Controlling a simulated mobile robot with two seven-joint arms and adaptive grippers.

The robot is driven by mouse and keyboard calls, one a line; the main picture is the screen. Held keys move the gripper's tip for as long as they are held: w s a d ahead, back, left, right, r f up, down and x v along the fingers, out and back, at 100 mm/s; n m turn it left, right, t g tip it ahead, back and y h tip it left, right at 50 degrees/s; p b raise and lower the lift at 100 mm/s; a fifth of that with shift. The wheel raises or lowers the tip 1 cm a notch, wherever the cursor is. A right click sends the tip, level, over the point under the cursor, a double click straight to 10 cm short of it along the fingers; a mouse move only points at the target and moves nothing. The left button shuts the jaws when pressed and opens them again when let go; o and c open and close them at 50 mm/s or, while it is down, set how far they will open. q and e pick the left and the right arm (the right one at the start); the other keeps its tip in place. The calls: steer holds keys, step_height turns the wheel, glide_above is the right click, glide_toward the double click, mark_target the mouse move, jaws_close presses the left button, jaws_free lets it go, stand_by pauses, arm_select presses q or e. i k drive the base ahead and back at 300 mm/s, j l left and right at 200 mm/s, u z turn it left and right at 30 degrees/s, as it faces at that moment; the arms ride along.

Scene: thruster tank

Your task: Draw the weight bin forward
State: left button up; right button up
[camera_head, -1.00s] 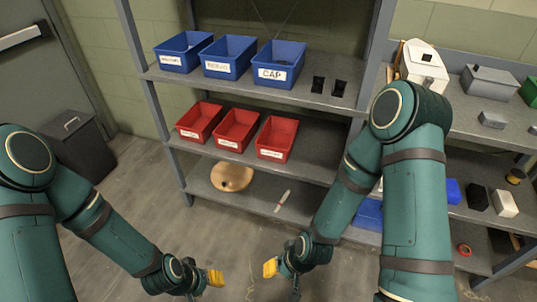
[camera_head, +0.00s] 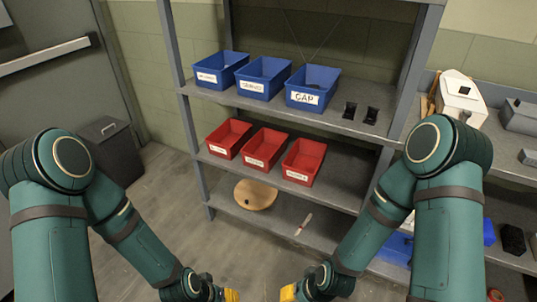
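Three blue bins stand in a row on the upper shelf of a grey rack: a left one (camera_head: 220,72), a middle one (camera_head: 264,80) and a right one labelled CAP (camera_head: 312,90). Three red bins stand on the shelf below: left (camera_head: 228,139), middle (camera_head: 267,150) and right (camera_head: 303,162). Apart from CAP, the labels are too small to read surely, so I cannot tell which is the weight bin. My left gripper (camera_head: 229,295) and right gripper (camera_head: 291,292) are low at the bottom edge, away from the rack, with yellow fingertips partly cut off.
Two small black holders (camera_head: 360,113) stand right of the CAP bin. A round wooden disc (camera_head: 255,195) and a pen-like item (camera_head: 304,224) lie on the bottom shelf. A dark bin (camera_head: 113,150) stands by the door. A cluttered bench is at right. The floor before the rack is clear.

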mark_target(263, 150)
steer(key=i+j+z, duration=0.1)
steer(key=j, duration=0.35)
steer(key=i+j+z, duration=0.1)
steer(key=i+j, duration=0.15)
steer(key=j, duration=0.25)
steer(key=i+j, duration=0.1)
steer(key=j, duration=0.35)
steer(key=i+j+z, duration=0.15)
steer(key=j, duration=0.35)
steer(key=i+j+z, duration=0.1)
steer(key=j, duration=0.4)
steer(key=i+j+z, duration=0.1)
steer(key=j, duration=0.4)
steer(key=i+j, duration=0.1)
steer(key=i, duration=0.6)
